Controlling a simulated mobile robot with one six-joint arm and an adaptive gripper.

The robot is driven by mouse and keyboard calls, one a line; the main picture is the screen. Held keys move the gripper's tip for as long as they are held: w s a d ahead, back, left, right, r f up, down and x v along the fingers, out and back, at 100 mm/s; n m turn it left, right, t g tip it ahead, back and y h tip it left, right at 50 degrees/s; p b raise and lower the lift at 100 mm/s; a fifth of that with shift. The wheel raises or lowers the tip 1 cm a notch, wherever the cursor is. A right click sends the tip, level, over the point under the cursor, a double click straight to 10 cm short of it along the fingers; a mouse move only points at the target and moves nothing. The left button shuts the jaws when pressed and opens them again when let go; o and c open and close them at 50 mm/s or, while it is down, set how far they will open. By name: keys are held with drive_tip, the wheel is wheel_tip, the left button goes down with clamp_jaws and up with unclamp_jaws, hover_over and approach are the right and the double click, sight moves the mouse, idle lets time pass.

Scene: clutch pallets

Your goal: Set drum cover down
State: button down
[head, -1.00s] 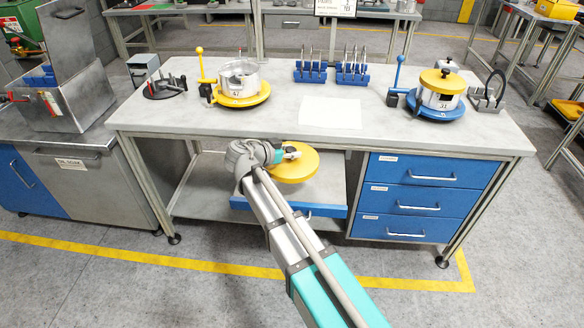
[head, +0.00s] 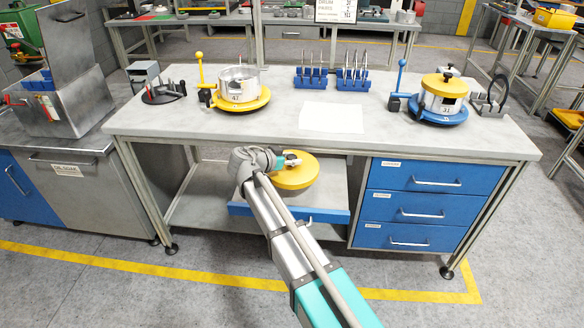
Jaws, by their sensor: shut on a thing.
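The drum cover is a yellow disc (head: 297,172) in the head view, held at the end of my arm in front of the workbench. My gripper (head: 281,161) is shut on the drum cover at its top. The cover is roughly level, over the lower shelf area below the bench top. I cannot tell whether it touches the shelf. My arm hides part of the cover's left side and most of the jaws.
On the bench top (head: 300,92) are a yellow-based drum (head: 239,90), blue racks (head: 315,78), a white sheet (head: 333,117) and a blue-based drum (head: 440,97).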

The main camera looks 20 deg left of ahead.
sight(287, 167)
drive_tip(key=shift+w+a+f+b, duration=0.15)
drive_tip(key=shift+w+f+b, duration=0.2)
drive_tip(key=shift+f+b, duration=0.2)
wheel_tip(287, 167, down, 3)
drive_tip(key=b, duration=0.2)
drive_tip(key=shift+b, duration=0.4)
drive_tip(key=shift+f+b, duration=0.55)
drive_tip(key=shift+b, duration=0.05)
drive_tip(key=shift+c, duration=1.4)
unclamp_jaws()
drive_tip(key=shift+r, duration=0.15)
drive_tip(key=shift+r+p, duration=0.65)
drive_tip(key=shift+p, duration=0.15)
drive_tip(key=p+v, duration=0.4)
drive_tip(key=v, duration=0.7)
drive_tip(key=shift+s+a, duration=0.2)
drive_tip(key=shift+s, duration=0.2)
